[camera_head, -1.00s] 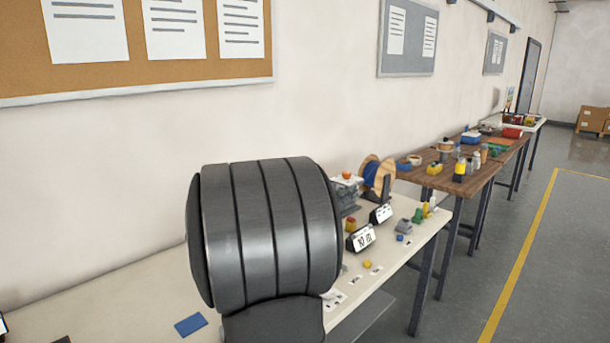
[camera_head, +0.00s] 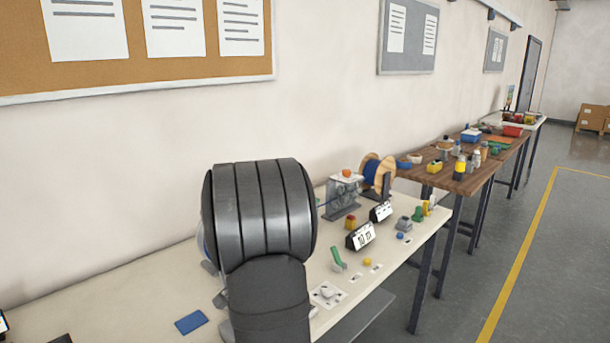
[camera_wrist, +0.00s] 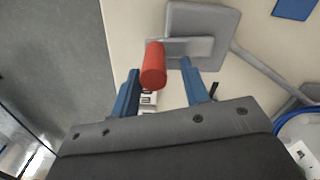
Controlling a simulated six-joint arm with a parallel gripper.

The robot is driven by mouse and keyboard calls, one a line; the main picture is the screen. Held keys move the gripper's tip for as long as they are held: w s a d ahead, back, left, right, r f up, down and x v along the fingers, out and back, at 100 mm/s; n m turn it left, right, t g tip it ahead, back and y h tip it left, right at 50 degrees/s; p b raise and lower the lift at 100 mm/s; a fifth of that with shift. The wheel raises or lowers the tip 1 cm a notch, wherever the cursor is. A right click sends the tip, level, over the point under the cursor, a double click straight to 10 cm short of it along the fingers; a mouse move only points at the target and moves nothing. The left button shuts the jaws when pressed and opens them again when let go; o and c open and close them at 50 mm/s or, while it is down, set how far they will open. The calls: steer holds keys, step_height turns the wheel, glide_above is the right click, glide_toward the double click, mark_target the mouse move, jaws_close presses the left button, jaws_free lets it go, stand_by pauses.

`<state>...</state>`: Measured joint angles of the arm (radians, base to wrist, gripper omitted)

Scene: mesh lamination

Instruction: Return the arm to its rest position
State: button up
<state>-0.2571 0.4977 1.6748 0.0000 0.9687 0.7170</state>
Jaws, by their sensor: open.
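My gripper (camera_wrist: 159,67) shows in the wrist view with its two blue fingers spread apart. A red cylinder (camera_wrist: 153,68) appears between the fingertips, with a gap to the right finger; its left edge lies close to the left finger in the picture. Whether it touches is hard to tell. The cylinder stands over a grey plate (camera_wrist: 200,18) with a raised grey bar. In the head view my dark arm rises over the bench, and its links hide the gripper and the red cylinder.
The cream bench (camera_head: 120,290) runs along the wall. A blue pad (camera_head: 191,322) lies left of my arm. To the right are a green-handled item (camera_head: 338,258), small black label stands (camera_head: 360,237), and a spool (camera_head: 378,172). The air above the bench's left part is clear.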

steer(key=w+n, duration=0.1)
steer(key=n, duration=0.2)
steer(key=shift+w+d, duration=0.15)
steer(key=shift+w, duration=0.05)
steer(key=w+n, duration=0.1)
steer(key=n, duration=0.2)
steer(key=shift+w, duration=0.15)
steer(key=n, duration=0.1)
steer(key=w+n, duration=0.1)
steer(key=n, duration=0.1)
steer(key=shift+w+a, duration=0.15)
steer(key=shift+a, duration=0.25)
steer(key=n, duration=0.1)
steer(key=w+a+n, duration=0.1)
steer(key=n, duration=0.1)
steer(key=shift+w, duration=0.1)
steer(key=s+a+r, duration=0.5)
steer(key=s+r, duration=0.1)
steer(key=s, duration=0.1)
steer(key=shift+r+n, duration=0.2)
steer(key=shift+n, duration=0.2)
